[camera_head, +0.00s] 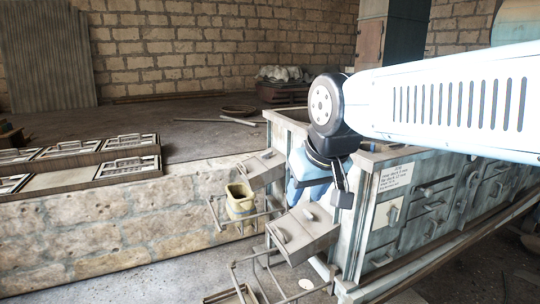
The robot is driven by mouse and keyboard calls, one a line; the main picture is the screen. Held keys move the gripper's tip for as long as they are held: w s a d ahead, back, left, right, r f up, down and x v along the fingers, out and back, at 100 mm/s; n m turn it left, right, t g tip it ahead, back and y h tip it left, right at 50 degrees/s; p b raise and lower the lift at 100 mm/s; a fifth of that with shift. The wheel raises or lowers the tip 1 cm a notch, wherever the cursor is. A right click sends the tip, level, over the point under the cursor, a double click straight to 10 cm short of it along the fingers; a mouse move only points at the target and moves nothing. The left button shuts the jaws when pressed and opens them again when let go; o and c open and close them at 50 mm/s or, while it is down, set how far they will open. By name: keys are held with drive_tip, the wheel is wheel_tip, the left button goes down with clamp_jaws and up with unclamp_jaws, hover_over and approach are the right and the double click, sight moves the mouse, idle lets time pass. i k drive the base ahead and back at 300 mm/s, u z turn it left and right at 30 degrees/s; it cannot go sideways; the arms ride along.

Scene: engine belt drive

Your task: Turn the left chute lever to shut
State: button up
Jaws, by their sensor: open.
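Two grey metal chutes stick out from the left end of the cabinet, a farther left one (262,169) and a nearer one (303,236). Small handle-like parts show on the nearer chute's top. A lever on the left chute is too small to make out, and so is its setting. My gripper (342,190) points down beside the cabinet's end, above and behind the nearer chute and right of the left chute. It is open, with nothing seen between its fingers. My arm hides part of the cabinet top. A yellow bucket (240,201) is below the left chute's mouth.
The cabinet front (425,215) has several drawers with handles and a paper notice (397,177). Thin metal frames (262,278) stand below the chutes. A low stone wall (110,220) with metal panels (127,141) on top runs to the left. Open floor lies behind it.

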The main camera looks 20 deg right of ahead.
sight(267, 154)
drive_tip(key=u, duration=0.15)
drive_tip(key=i, duration=0.9)
drive_tip(key=z, duration=0.05)
